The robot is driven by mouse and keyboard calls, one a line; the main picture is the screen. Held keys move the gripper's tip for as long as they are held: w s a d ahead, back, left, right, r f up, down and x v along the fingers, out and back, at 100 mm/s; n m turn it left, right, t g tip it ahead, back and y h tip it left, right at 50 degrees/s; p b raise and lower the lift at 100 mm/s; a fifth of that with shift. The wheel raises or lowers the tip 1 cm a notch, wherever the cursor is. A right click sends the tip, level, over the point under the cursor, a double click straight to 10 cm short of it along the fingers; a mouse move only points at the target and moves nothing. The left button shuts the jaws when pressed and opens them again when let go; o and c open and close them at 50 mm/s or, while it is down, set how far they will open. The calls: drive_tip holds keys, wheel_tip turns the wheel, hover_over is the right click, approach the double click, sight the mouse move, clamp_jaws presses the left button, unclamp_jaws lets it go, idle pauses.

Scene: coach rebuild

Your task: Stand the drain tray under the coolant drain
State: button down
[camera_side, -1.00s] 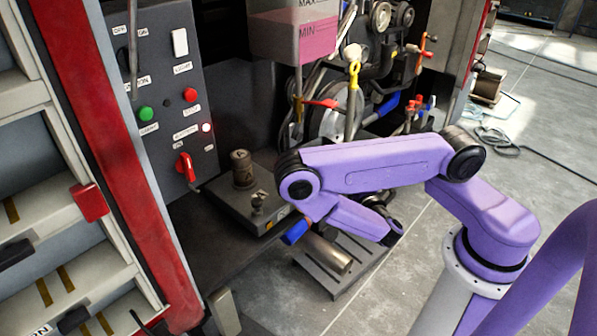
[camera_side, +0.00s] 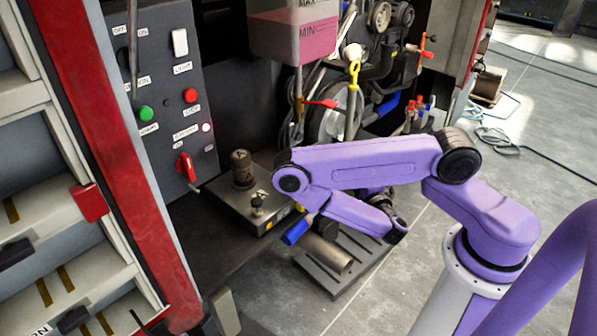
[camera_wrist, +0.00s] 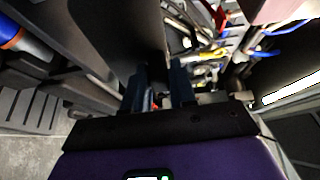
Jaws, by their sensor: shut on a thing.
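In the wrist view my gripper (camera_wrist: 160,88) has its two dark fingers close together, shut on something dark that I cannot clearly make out. A broad dark panel (camera_wrist: 130,30) lies just beyond the fingertips; I cannot tell if it is the drain tray. In the side view my gripper is mostly hidden behind my purple forearm, low in front of the engine bay. I cannot surely pick out the drain tray or the coolant drain. A red-handled tap (camera_side: 408,112) and blue-handled parts (camera_side: 386,108) show in the bay above my forearm.
A slatted dark rack (camera_side: 345,268) lies on the floor below my arm, with a metal cylinder (camera_side: 327,254) above it. A pink-filled tank (camera_side: 293,38) hangs above.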

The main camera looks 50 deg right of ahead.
drive_tip(key=w+d+f, duration=0.1)
drive_tip(key=w, duration=0.1)
drive_tip(key=w+d+f+m+h, duration=0.1)
drive_tip(key=w+f, duration=0.1)
drive_tip(key=w, duration=0.1)
drive_tip(key=w+d+f+g+h, duration=0.1)
drive_tip(key=w, duration=0.1)
drive_tip(key=shift+w+d+f+m, duration=0.15)
drive_tip(key=shift+f+m, duration=0.15)
drive_tip(key=shift+f, duration=0.1)
drive_tip(key=w+d+r, duration=0.2)
drive_tip(key=w+d, duration=0.2)
drive_tip(key=w, duration=0.5)
drive_tip(key=shift+w+d+f+n+t+y, duration=0.15)
drive_tip(key=shift+f+n+t+y, duration=0.55)
drive_tip(key=shift+f, duration=0.7)
drive_tip(key=shift+d+f+n+t+y, duration=0.15)
drive_tip(key=shift+f+n+y, duration=0.35)
drive_tip(key=shift+f+y, duration=0.65)
drive_tip(key=shift+w+d+f+n+t+y, duration=0.1)
drive_tip(key=shift+f+n+t+y, duration=0.45)
drive_tip(key=shift+f, duration=1.05)
drive_tip(key=c, duration=0.9)
unclamp_jaws()
drive_tip(key=shift+s, duration=0.1)
